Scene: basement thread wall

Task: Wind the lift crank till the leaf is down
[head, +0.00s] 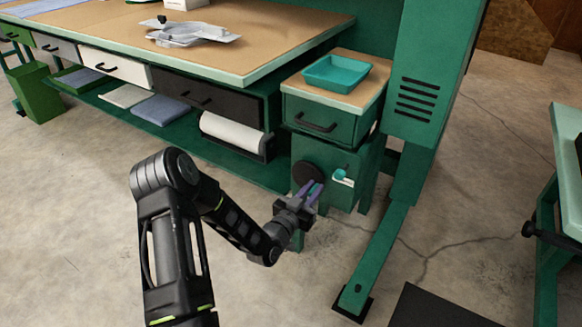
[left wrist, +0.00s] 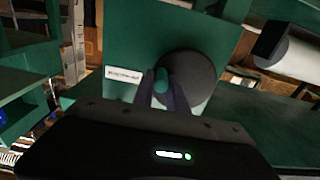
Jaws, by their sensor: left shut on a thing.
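The lift crank shows as a round dark disc (head: 307,172) on the front of a green cabinet, below a drawer. In the left wrist view the disc (left wrist: 190,78) is large and a teal knob (left wrist: 162,80) sits in front of it. My left gripper (head: 314,190) is at the disc's lower right, its purple fingers shut on the teal knob. Its fingers partly cover the disc. A small teal piece (head: 341,171) shows right of the disc, above a white label (head: 344,181). I cannot tell which surface is the leaf. My right gripper is not in view.
A teal tray (head: 335,73) stands on the cabinet's top. A green post (head: 427,80) with a long foot (head: 362,270) rises to the right. A paper roll (head: 232,133) hangs under the workbench (head: 270,45). Another green table (head: 570,140) stands far right.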

